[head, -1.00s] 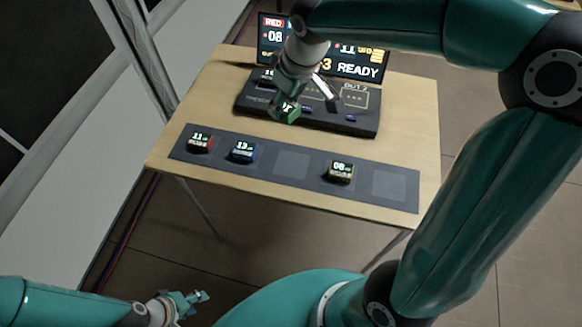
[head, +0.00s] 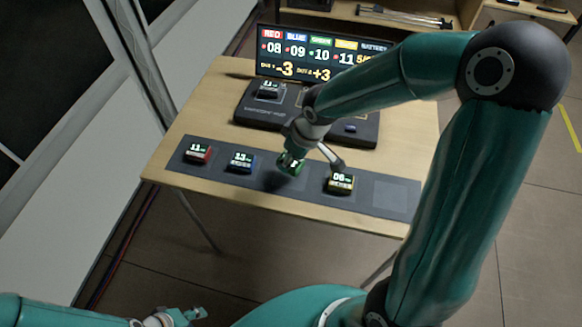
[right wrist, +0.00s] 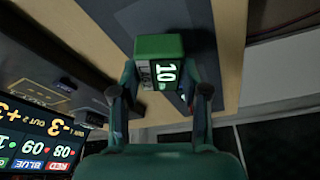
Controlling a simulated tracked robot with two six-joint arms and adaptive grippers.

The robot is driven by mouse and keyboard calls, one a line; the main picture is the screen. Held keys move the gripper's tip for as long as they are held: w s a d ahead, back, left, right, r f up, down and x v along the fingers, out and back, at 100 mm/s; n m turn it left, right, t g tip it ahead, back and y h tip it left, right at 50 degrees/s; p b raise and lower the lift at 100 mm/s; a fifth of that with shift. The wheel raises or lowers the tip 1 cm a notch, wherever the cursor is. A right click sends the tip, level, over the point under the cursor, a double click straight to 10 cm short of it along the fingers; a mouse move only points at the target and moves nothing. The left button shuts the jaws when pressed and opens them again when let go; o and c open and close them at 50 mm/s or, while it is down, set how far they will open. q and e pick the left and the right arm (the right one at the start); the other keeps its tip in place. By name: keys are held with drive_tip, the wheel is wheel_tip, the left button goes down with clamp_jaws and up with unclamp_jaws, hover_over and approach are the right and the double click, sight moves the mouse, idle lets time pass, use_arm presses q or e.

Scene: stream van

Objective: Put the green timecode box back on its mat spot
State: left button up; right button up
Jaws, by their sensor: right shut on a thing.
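My right gripper (head: 303,163) is shut on the green timecode box (head: 289,164). In the right wrist view the green box (right wrist: 160,63) sits between the fingers, with a lit "10" on its face. It hangs over the dark mat (head: 264,178), at the third spot (head: 290,181), a lighter square partly hidden by the box and its shadow. I cannot tell whether box and mat touch. My left gripper (head: 188,316) is low at the bottom of the head view, away from the table; its jaws are too small to read.
On the mat stand a red box (head: 197,153), a blue box (head: 240,162) and a yellow box (head: 340,184), close to the right of my gripper. The far-right spot (head: 391,194) is empty. Behind are a black console (head: 257,115) carrying a box and a lit screen (head: 318,57).

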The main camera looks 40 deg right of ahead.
sight(292, 168)
drive_tip(key=shift+f+b, duration=0.4)
drive_tip(key=shift+f, duration=1.6)
drive_tip(key=shift+f, duration=0.15)
drive_tip(key=o, duration=1.3)
